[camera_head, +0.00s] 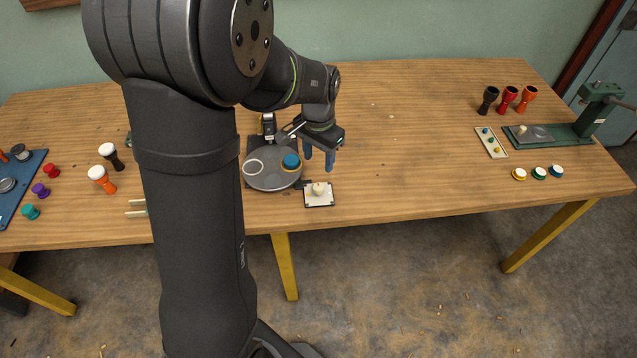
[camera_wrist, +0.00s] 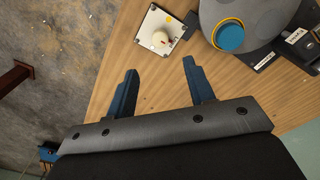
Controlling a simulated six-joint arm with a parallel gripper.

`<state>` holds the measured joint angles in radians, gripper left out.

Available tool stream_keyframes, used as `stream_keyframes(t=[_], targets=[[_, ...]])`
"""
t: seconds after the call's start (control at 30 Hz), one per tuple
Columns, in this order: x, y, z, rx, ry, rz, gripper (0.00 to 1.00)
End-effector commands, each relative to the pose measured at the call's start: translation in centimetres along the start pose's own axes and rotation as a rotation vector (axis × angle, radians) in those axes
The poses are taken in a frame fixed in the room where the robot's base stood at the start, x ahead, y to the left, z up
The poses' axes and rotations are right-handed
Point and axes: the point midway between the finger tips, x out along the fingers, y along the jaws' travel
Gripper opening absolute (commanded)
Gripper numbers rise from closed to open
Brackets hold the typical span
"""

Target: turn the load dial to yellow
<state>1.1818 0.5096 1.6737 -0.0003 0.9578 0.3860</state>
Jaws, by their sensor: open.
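A cream round knob (camera_head: 319,188) sits on a small white square plate (camera_head: 309,201) near the table's front edge; it looks like the dial. In the wrist view the knob (camera_wrist: 161,38) has a small red mark on it, and the plate (camera_wrist: 149,22) shows a yellow mark near one edge. My gripper (camera_head: 318,163) is open and empty, its blue fingers pointing down just behind the plate in the head view. In the wrist view my gripper (camera_wrist: 160,69) has its fingers apart, with the knob beyond their tips. The knob appears untouched.
A grey round turntable (camera_head: 272,180) with a blue-topped piece (camera_head: 291,161) stands close on the left. A green press (camera_head: 560,131), a strip with coloured dots (camera_head: 491,142) and several goblet drums stand at the far right. The table between is clear.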

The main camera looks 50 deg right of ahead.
Motion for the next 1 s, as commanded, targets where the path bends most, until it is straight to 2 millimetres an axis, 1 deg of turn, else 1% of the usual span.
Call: stream_keyframes(t=[0.03,0.2,0.3,0.43,0.63,0.97,1.0], targets=[[1.3,0.0,0.1,0.000,-0.005,0.002,0.49],[5.0,0.1,0.1,-0.001,-0.005,0.002,0.49],[7.0,0.0,0.1,-0.001,-0.004,0.002,0.49],[9.0,0.0,0.1,-0.001,-0.003,0.001,0.49],[10.6,0.0,0.0,-0.001,0.000,0.000,0.49],[10.8,0.0,0.0,-0.001,0.001,0.000,0.49],[10.8,0.0,0.0,-0.001,0.001,0.000,0.41]])
